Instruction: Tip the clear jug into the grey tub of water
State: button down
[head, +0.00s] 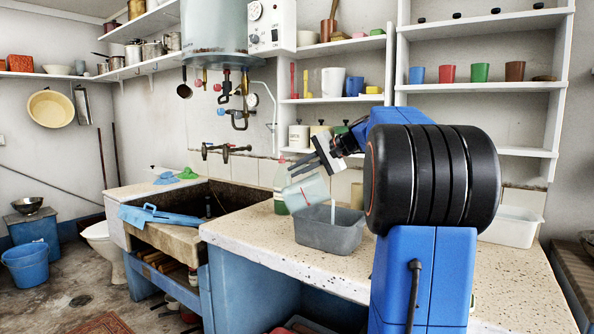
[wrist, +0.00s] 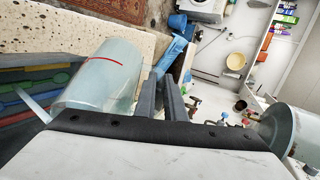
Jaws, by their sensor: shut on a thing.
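The clear jug (head: 305,191) is tilted, its mouth to the right and low over the grey tub (head: 325,237) on the stone counter. A pale stream (head: 333,211) falls from its mouth into the tub. My gripper (head: 326,156) is shut on the jug, above the tub's left part. In the wrist view the jug (wrist: 98,78), with a red line on its side, lies left of my gripper fingers (wrist: 161,97). The stream (wrist: 37,108) shows at its left end. The handle is hidden at the jaws. The water level in the tub is hard to tell.
A green-and-white bottle (head: 281,190) stands behind the jug. A stone sink (head: 185,238) with a blue cloth (head: 157,216) is to the left. A pale tub (head: 512,226) stands at the right. The counter front (head: 270,248) is clear.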

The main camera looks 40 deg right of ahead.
aim_at(310, 177)
jog(key=shift+s+d+f+t+y, duration=0.15)
jog(key=shift+s+d+t+y, duration=0.35)
jog(key=shift+d, duration=0.1)
dwell(1.1)
jog(key=shift+s+d+f+m+t, duration=0.1)
jog(key=shift+s+d+m+t, duration=0.15)
jog(key=shift+d+m+t, duration=0.1)
jog(key=shift+s+d+t+y, duration=0.4)
jog(key=shift+d+t+y, duration=0.05)
jog(key=shift+d+y, duration=0.05)
jog(key=shift+d, duration=0.1)
